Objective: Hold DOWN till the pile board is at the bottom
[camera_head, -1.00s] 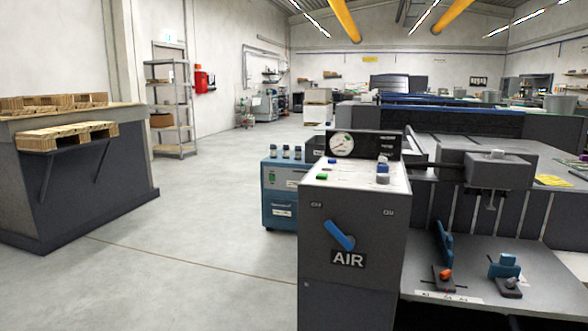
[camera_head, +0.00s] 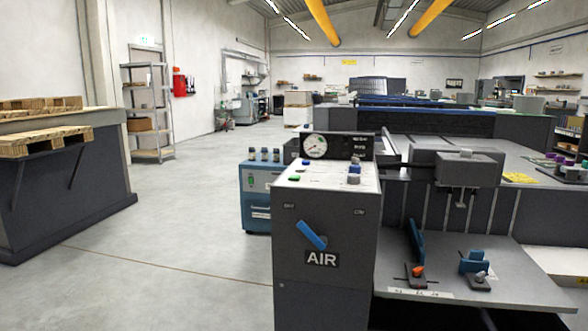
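A dark grey control cabinet (camera_head: 325,265) with a light top panel stands in the lower middle of the head view. Its top carries a round gauge (camera_head: 314,146) and several coloured buttons, among them a green one (camera_head: 294,178), a blue one (camera_head: 354,169) and a grey one (camera_head: 354,179). I cannot read which button is DOWN. A blue AIR lever (camera_head: 311,235) sits tilted on the cabinet's front. Right of the cabinet is the press's feeder with a grey board (camera_head: 460,280); I cannot tell whether this is the pile board. Neither gripper is in view.
A blue cart (camera_head: 255,205) stands just left of the cabinet. A dark counter with wooden pallets (camera_head: 45,142) is at the left, and a metal shelf (camera_head: 148,110) stands by the wall. The grey floor between counter and cabinet is clear.

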